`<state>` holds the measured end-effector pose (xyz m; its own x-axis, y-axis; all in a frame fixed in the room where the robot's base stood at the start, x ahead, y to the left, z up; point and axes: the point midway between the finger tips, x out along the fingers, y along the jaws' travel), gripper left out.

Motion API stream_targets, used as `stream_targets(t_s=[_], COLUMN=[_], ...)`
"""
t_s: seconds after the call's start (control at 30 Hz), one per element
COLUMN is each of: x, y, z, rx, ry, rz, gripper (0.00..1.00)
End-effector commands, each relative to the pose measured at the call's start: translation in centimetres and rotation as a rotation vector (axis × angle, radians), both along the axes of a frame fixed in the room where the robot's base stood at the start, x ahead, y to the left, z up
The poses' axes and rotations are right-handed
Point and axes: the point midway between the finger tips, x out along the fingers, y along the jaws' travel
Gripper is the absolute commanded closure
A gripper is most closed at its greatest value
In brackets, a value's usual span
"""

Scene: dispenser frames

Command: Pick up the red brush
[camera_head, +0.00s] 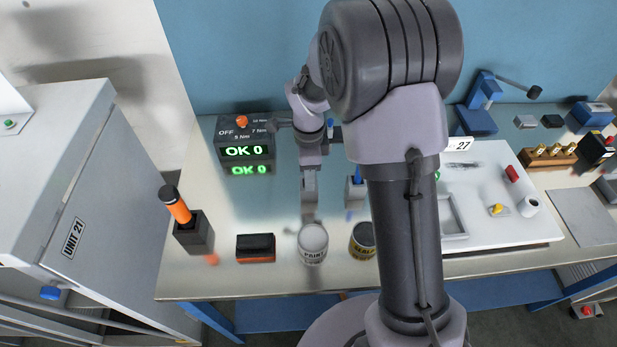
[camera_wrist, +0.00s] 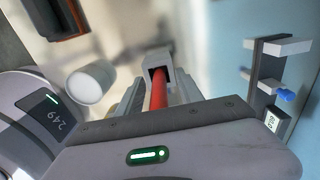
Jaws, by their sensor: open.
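The red brush (camera_wrist: 158,92) shows in the wrist view as a red shaft in the square mouth of a grey holder (camera_wrist: 157,60). My gripper (camera_wrist: 156,98) is open, with its grey fingers on either side of the shaft; whether they touch it I cannot tell. The shaft's lower end is hidden by my gripper's body. In the head view my gripper (camera_head: 309,190) points down over the bench behind the paint can, and the brush is not visible there.
A paint can (camera_head: 313,243), a yellow-labelled tin (camera_head: 362,240) and a black-and-orange block (camera_head: 256,248) stand along the bench's front. An orange-handled tool (camera_head: 175,205) stands in a dark holder at left. A torque display (camera_head: 245,143) sits behind. Bare bench lies left of my gripper.

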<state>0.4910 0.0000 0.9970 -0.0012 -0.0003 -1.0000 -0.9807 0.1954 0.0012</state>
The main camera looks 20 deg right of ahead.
Motion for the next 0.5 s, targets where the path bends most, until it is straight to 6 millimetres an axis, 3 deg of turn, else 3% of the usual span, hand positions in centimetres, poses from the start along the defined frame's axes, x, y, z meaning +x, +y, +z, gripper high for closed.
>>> stream_targets(t_s=[0.17, 0.37, 0.4, 0.5], x=[0.01, 0.0, 0.0, 0.0], y=[0.02, 0.02, 0.02, 0.02], z=[0.1, 0.12, 0.12, 0.13], rx=[0.0, 0.0, 0.0, 0.0], ry=[-0.001, 0.0, 0.0, 0.0], rz=[0.0, 0.0, 0.0, 0.0], gripper=[0.56, 0.96, 1.0, 1.0])
